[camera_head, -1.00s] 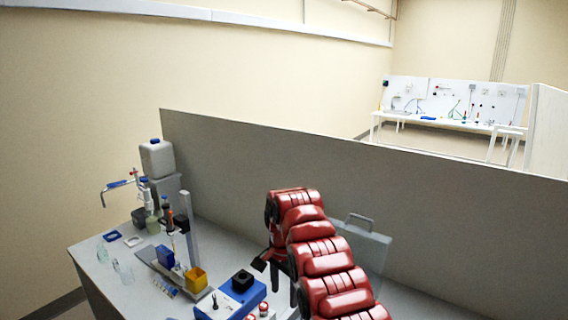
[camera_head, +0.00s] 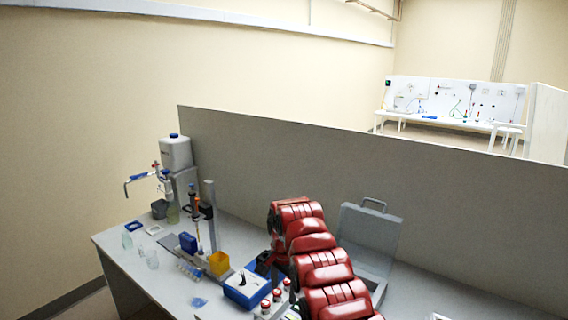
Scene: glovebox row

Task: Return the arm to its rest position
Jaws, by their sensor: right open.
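My right arm (camera_head: 322,268), red and segmented, rises from the bottom of the head view and bends at the top. Its dark right gripper (camera_head: 264,264) points down on the left side of the arm, partly hidden by it. It is open, and I see nothing held in it. It appears close to the blue and white device (camera_head: 247,289) on the bench, but I cannot tell whether they touch. My left gripper is not in view.
A grey bench (camera_head: 150,275) carries a yellow box (camera_head: 219,263), a dispenser stand (camera_head: 209,215), red-capped vials (camera_head: 277,295) and glassware. A grey case (camera_head: 370,240) with a raised lid stands right of my arm. A grey partition (camera_head: 430,205) runs behind.

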